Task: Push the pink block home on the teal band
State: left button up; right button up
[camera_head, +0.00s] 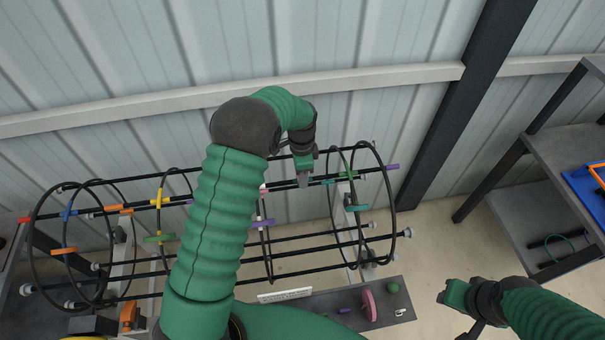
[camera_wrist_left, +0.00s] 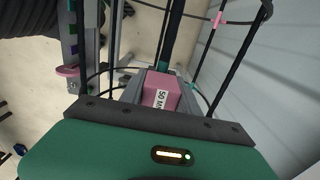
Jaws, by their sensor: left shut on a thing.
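The pink block (camera_wrist_left: 160,92), with a white "50 M…" label, sits between the jaws of my left gripper in the left wrist view. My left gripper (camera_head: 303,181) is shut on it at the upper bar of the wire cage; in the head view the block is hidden. A teal band (camera_head: 329,182) shows on the bar just right of the gripper, and a bit of teal (camera_wrist_left: 163,68) shows just beyond the block. I cannot tell whether block and band touch. My right gripper (camera_head: 452,296) is away from the cage at lower right; its jaws are unclear.
The cage (camera_head: 330,234) of black rods and hoops carries several coloured bands. A shelf (camera_head: 570,150) with a blue tray (camera_head: 583,197) stands at right.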

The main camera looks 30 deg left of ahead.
pick_arm(q)
jog(key=shift+f, duration=0.1)
jog(key=shift+f, duration=0.25)
jog(key=o, duration=1.3)
jog(key=shift+o, duration=0.2)
notch_tip(320, 180, up, 17)
jog(key=b, duration=0.3)
jog(key=s+d+f+n+t+b, duration=0.1)
jog(key=s+d+f+n+b, duration=0.1)
jog(key=s+f+n, duration=0.3)
jog(key=s+d+f+n+t+b, duration=0.1)
jog(key=s+d+f+n+b, duration=0.2)
jog(key=s+f, duration=0.8)
jog(key=s+d+n, duration=0.2)
jog(key=s, duration=0.2)
jog(key=shift+s+d+n+t+b, duration=0.25)
jog(key=shift+d+n+t+b, duration=0.05)
